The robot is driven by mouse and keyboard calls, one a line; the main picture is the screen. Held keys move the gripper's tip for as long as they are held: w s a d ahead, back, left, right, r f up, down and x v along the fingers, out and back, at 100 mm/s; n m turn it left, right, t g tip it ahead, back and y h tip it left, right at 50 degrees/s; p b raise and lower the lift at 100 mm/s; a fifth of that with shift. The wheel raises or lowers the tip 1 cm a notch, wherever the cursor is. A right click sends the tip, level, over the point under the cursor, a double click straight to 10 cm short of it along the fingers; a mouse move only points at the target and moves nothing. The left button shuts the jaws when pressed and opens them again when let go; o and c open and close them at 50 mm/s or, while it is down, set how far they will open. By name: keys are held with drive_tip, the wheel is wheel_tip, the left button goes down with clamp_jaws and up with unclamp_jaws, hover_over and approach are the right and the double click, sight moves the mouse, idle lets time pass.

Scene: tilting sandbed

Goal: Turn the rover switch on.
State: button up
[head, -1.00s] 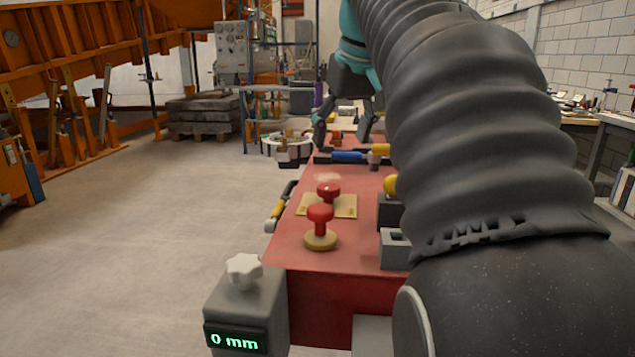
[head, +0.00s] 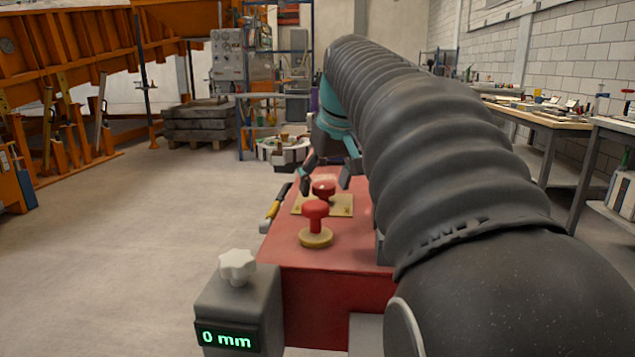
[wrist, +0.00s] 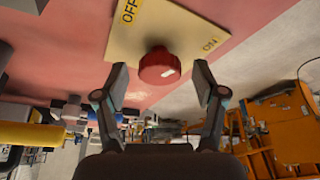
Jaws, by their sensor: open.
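The rover switch is a red round knob (head: 324,187) on a yellow plate (head: 342,209), on top of the red deck (head: 283,240). In the wrist view the knob (wrist: 160,68) stands on the plate (wrist: 185,25), marked OFF at upper left and ON at right. My gripper (head: 325,184) is open at the knob in the head view. In the wrist view its two fingers (wrist: 160,76) stand either side of the knob, with a gap on each side. No grip on it shows. Part of the deck is hidden behind my arm.
A second red knob (head: 316,217) on a round yellow base stands nearer on the deck. A grey box (head: 243,303) with a white star knob reads 0 mm. A yellow-and-black handled tool (head: 274,208) lies along the deck's left edge. The floor to the left is clear.

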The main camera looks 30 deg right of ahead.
drive_tip(key=c, duration=1.1)
drive_tip(key=shift+c, duration=0.2)
drive_tip(key=shift+a+r+m+h+p, duration=0.1)
drive_tip(key=shift+m+h+p, duration=0.4)
drive_tip(key=shift+m, duration=0.6)
drive_tip(key=shift+a+m+g+h+p, duration=0.1)
drive_tip(key=shift+m+g+h+p, duration=0.5)
drive_tip(key=shift+m, duration=1.2)
drive_tip(key=o, duration=1.1)
drive_tip(key=shift+o, duration=0.2)
